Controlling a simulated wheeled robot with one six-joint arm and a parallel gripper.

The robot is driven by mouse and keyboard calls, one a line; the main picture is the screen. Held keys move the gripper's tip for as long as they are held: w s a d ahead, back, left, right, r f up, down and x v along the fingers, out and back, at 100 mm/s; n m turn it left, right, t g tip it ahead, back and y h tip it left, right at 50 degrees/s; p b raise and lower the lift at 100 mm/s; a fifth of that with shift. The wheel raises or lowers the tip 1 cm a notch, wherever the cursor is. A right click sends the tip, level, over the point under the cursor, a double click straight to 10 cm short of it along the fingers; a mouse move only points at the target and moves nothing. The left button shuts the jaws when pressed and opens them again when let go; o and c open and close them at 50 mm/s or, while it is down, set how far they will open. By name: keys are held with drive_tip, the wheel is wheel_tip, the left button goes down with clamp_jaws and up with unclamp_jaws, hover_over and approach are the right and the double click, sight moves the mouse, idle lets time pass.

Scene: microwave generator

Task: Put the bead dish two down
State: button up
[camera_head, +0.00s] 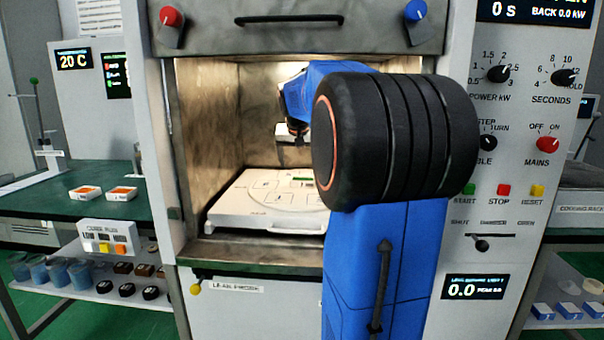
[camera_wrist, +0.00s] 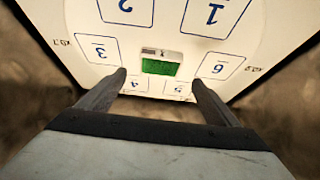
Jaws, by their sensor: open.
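A small white dish with a green filling (camera_wrist: 159,66), which I take to be the bead dish, rests on the white numbered tray (camera_wrist: 135,35) inside the chamber. It lies near the squares marked 4 and 5; the mark on its rim is too small to read. My gripper (camera_wrist: 159,82) is open, with one finger to each side of the dish in the wrist view and nothing held. In the head view my gripper (camera_head: 293,150) hangs above the tray (camera_head: 262,217), and a green strip of the dish (camera_head: 303,178) shows below it. My arm hides the tray's right part.
The chamber (camera_head: 208,115) is open at the front, with walls close on both sides and a raised door (camera_head: 300,40) above. Two white dishes with orange filling (camera_head: 105,193) stand on the green table (camera_head: 50,205) at left. The control panel (camera_head: 520,120) is at right.

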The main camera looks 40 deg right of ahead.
drive_tip(key=v, duration=0.5)
drive_tip(key=s+a+f+n+y, duration=0.1)
drive_tip(key=s+a+f+n, duration=0.2)
drive_tip(key=a, duration=0.5)
drive_tip(key=s+a+f+n+y, duration=0.1)
drive_tip(key=s+a+f, duration=0.3)
drive_tip(key=a, duration=0.4)
drive_tip(key=s+a+f+n+y, duration=0.1)
drive_tip(key=s+a+f, duration=0.25)
drive_tip(key=a, duration=0.45)
drive_tip(key=s+a+f+n+y, duration=0.2)
drive_tip(key=s+a+f+n, duration=0.3)
drive_tip(key=s+a+f, duration=0.6)
drive_tip(key=s+f, duration=0.3)
drive_tip(key=f, duration=0.1)
drive_tip(key=shift+s+a+t, duration=0.3)
drive_tip(key=shift+s+a, duration=0.05)
drive_tip(key=shift+a, duration=0.05)
drive_tip(key=shift+r, duration=0.1)
